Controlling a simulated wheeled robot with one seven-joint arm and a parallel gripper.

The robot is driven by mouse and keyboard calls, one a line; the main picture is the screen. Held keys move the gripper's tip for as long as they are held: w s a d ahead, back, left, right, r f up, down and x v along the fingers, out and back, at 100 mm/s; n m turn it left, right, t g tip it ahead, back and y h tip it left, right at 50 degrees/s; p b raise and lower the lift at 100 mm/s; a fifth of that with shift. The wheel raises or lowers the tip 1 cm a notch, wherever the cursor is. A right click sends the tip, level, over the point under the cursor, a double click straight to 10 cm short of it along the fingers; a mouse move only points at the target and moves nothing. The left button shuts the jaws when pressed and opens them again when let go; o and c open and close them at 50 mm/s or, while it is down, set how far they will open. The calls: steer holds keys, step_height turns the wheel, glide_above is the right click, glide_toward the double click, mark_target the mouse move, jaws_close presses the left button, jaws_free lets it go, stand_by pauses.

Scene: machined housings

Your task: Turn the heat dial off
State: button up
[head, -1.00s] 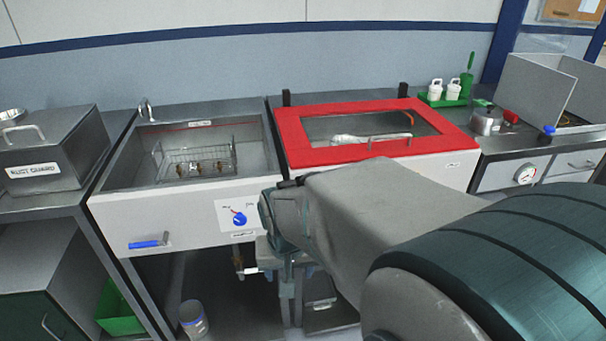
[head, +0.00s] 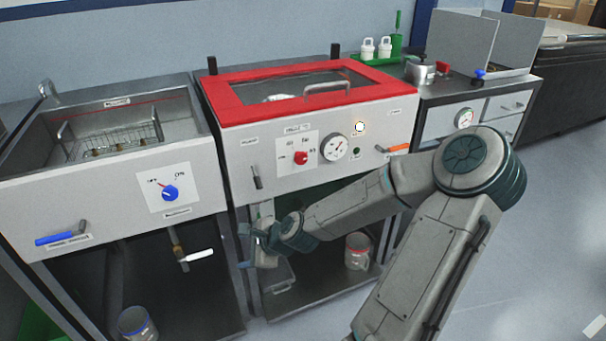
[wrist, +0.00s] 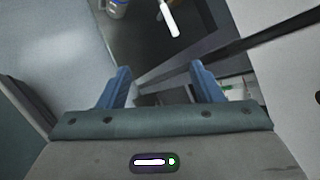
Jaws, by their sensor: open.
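A blue dial (head: 170,193) sits on a white square plate on the front of the left open-topped basin. A red dial (head: 301,158) sits on a panel on the front of the red-lidded unit, beside a round gauge (head: 334,147). The labels are too small to tell which dial is for heat. My gripper (head: 244,247) is low in front of the gap between the two units, below and to the right of the blue dial and below the red one. In the wrist view my gripper (wrist: 160,78) is open, with nothing between its blue fingers.
A blue-handled lever (head: 62,237) and a white-handled valve (head: 195,256) stick out on the left unit. An orange-handled lever (head: 396,149) and a dark lever (head: 256,178) are on the red-lidded unit. Jars stand on the lower shelves.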

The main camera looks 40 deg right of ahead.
steer(key=w+d+r+m+t+h+b, duration=0.1)
steer(key=d+r+m+t+h+b, duration=0.3)
steer(key=d+m, duration=0.5)
steer(key=m+t+h+b, duration=0.3)
steer(key=m+t+h, duration=0.15)
steer(key=m, duration=0.25)
glide_toward(302, 160)
steer(key=shift+y, duration=0.25)
steer(key=b+x, duration=0.2)
steer(key=x, duration=0.7)
steer(key=shift+d+r+b, duration=0.15)
steer(key=shift+b, duration=0.15)
steer(key=c, duration=1)
